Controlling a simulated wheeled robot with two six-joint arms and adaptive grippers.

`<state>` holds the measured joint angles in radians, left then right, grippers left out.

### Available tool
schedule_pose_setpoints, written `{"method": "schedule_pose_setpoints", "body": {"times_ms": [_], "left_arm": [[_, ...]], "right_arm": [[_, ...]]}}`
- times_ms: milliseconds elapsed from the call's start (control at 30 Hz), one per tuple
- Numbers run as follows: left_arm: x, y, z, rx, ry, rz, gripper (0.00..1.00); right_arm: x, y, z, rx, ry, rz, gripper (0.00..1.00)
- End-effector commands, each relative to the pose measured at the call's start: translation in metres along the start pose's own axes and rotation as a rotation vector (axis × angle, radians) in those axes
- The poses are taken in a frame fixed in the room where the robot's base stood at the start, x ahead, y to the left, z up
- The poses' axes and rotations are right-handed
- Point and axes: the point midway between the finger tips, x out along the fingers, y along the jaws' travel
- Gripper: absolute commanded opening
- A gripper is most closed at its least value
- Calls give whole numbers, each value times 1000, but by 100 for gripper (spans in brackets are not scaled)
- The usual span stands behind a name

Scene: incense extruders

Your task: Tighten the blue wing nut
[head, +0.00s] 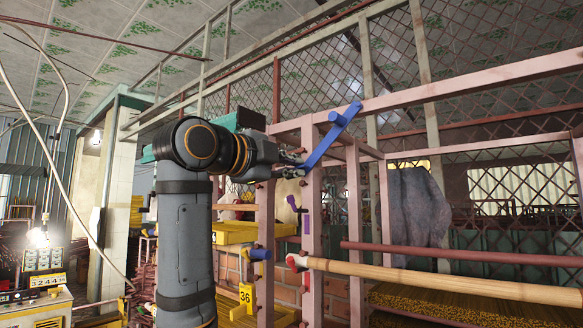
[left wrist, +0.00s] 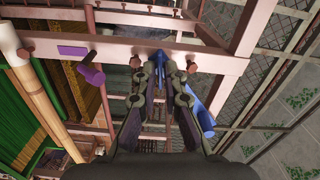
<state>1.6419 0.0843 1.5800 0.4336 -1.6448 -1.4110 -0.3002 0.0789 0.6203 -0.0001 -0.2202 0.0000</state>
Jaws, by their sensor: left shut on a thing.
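The blue wing nut (head: 328,138) is a long blue bar with a round grip at its upper right end, set slanting on a pink frame post. It also shows in the left wrist view (left wrist: 204,112), running beside the right finger. My left gripper (head: 296,158) comes in from the left at the bar's lower end. In the left wrist view its two fingers (left wrist: 161,70) are closed together on the blue part, against the pink beam. The fingers hide part of the nut where they meet it. My right gripper is in neither view.
The pink metal frame (head: 313,210) stands close to my left gripper, with bolts on its posts. A purple handle (left wrist: 91,73) sticks out from the beam nearby. A wooden roller (head: 440,280) and a red bar (head: 460,256) extend right. Mesh fencing (head: 500,60) stands behind.

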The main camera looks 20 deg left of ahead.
Motion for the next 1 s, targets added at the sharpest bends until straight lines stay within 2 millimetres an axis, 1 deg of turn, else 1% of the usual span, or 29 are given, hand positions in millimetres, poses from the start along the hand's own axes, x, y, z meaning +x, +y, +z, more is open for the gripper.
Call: {"method": "schedule_pose_setpoints", "body": {"times_ms": [300,733,767,900,1000], "left_arm": [[0,2,0,74,1,4,0],[1,2,0,80,1,5,0],[1,2,0,79,1,5,13],[0,2,0,79,1,4,32],[0,1,0,79,1,3,32]], "right_arm": [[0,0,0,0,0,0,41],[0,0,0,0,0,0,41],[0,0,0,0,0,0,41],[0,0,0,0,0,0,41],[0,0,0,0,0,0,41]]}}
